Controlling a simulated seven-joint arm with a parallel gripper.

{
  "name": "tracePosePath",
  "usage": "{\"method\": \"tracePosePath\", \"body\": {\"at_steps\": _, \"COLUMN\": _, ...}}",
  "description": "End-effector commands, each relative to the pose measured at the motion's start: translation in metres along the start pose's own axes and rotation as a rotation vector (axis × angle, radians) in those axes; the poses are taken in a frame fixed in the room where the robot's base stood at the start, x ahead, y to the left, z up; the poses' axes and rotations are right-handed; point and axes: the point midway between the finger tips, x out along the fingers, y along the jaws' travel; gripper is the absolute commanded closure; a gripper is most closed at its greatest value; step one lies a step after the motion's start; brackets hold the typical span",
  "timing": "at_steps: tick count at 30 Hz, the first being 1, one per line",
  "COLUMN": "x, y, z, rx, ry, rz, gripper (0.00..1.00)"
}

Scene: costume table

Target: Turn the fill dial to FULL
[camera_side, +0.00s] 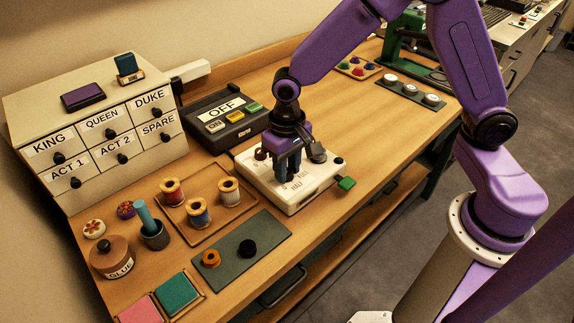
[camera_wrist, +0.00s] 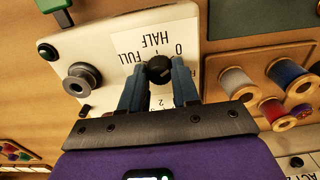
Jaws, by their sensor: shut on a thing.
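The fill dial (camera_wrist: 159,69) is a round black knob on a white machine (camera_side: 311,199). In the wrist view the labels 0, HALF and FULL show above it, upside down. My gripper (camera_wrist: 158,84) is shut on the dial, with one blue finger on each side. In the side view my gripper (camera_side: 288,170) points down over the white machine and hides the dial. Where the dial's pointer aims is too small to tell for sure.
A grey spool post (camera_wrist: 83,79) stands on the same machine. A green lever (camera_side: 346,183) sticks out at its right. A dark box marked OFF (camera_side: 224,107) stands behind. Thread spools (camera_side: 200,212) sit on a tray to the left. A drawer cabinet (camera_side: 120,125) stands at the back left.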

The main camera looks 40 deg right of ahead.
Motion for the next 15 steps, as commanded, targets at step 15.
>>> {"method": "tracePosePath", "body": {"at_steps": 15, "x": -0.0007, "y": -0.0009, "z": -0.0002, "rx": -0.268, "ry": 0.001, "rz": -0.001, "gripper": 1.0}}
